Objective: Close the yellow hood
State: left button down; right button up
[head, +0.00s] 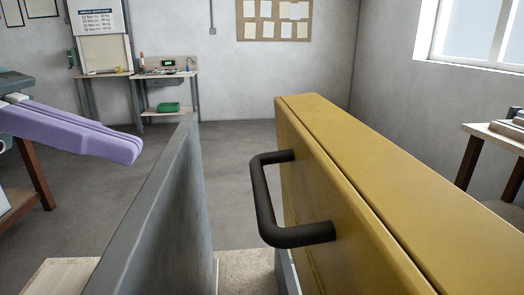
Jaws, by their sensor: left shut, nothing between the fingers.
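The yellow hood (390,185) is a large, thick yellow panel that fills the right of the head view. It stands raised, with a seam along its top. A black bar handle (264,205) sticks out from its left face. A grey upright panel (165,215) stands to the left of the hood, with a gap between them. My left gripper (127,149), with long purple fingers, is shut and empty at the left. It is well apart from the handle, with the grey panel between them in the picture. My right gripper is not in view.
A workbench (162,75) with small devices and a green item (168,107) stands at the back left. A wooden-legged table (500,137) stands at the right under the window. Open grey floor (237,150) lies beyond the gap between grey panel and hood.

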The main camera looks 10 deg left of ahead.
aim_at(255, 188)
pick_arm(q)
jog(key=p+x, duration=0.1)
jog(key=x, duration=0.1)
jog(key=p+x, duration=0.1)
jog(key=x, duration=0.2)
jog(key=p+x, duration=0.1)
jog(key=x, duration=0.2)
jog(key=shift+s+d+p, duration=0.2)
jog(key=shift+s+p, duration=0.1)
jog(key=shift+p, duration=0.05)
jog(key=shift+w+d+f, duration=0.15)
jog(key=shift+d+f, duration=0.15)
jog(key=shift+d, duration=0.2)
